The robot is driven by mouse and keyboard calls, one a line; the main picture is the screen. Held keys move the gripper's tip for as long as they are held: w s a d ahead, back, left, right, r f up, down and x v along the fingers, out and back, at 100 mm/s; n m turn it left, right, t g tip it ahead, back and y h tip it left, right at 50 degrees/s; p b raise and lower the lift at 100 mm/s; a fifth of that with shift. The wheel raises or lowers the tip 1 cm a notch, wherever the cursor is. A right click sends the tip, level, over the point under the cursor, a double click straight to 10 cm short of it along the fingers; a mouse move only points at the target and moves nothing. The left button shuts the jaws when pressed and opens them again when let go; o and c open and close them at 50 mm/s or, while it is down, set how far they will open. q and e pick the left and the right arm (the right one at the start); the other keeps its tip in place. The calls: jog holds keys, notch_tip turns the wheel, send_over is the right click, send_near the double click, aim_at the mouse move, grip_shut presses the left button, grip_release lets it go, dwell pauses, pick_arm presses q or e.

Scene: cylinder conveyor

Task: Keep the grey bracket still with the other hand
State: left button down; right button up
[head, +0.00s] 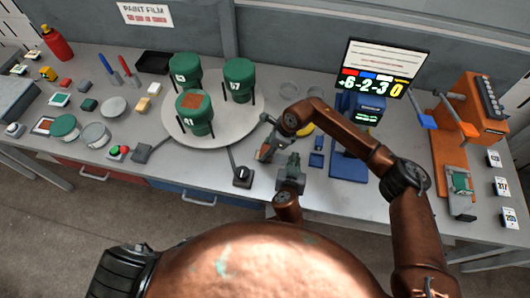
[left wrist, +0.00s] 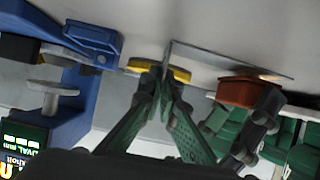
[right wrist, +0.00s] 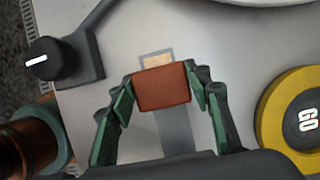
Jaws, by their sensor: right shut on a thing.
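A thin grey bracket shows in the left wrist view (left wrist: 230,60) as a flat plate with an upright part. Its flat part also shows as a grey strip in the right wrist view (right wrist: 175,130). My right gripper (head: 264,152) is shut on a red-brown block (right wrist: 163,87) over this strip; the block also shows in the left wrist view (left wrist: 250,92). My left gripper (left wrist: 158,84) has its fingertips close together, one on each side of the upright part; whether they touch it I cannot tell. In the head view the left gripper (head: 292,160) is just right of the right one.
A yellow GO disc (right wrist: 305,120) lies beside the right gripper. A black knob (head: 242,175) stands near the table's front edge. A turntable (head: 225,140) with green cylinders is behind. A blue gauge (head: 348,165) stands at right, an orange machine (head: 452,145) beyond it.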

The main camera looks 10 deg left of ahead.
pick_arm(q)
jog(key=shift+a+f, duration=0.1)
jog(key=shift+f, duration=0.15)
pick_arm(e)
jog(key=shift+r, duration=0.15)
jog(key=shift+r, duration=3.4)
pick_arm(q)
jog(key=c, duration=2)
grip_release()
jog(key=shift+r, duration=0.2)
jog(key=shift+o, duration=0.2)
jog(key=shift+r, duration=0.1)
pick_arm(e)
jog(key=shift+r, duration=0.1)
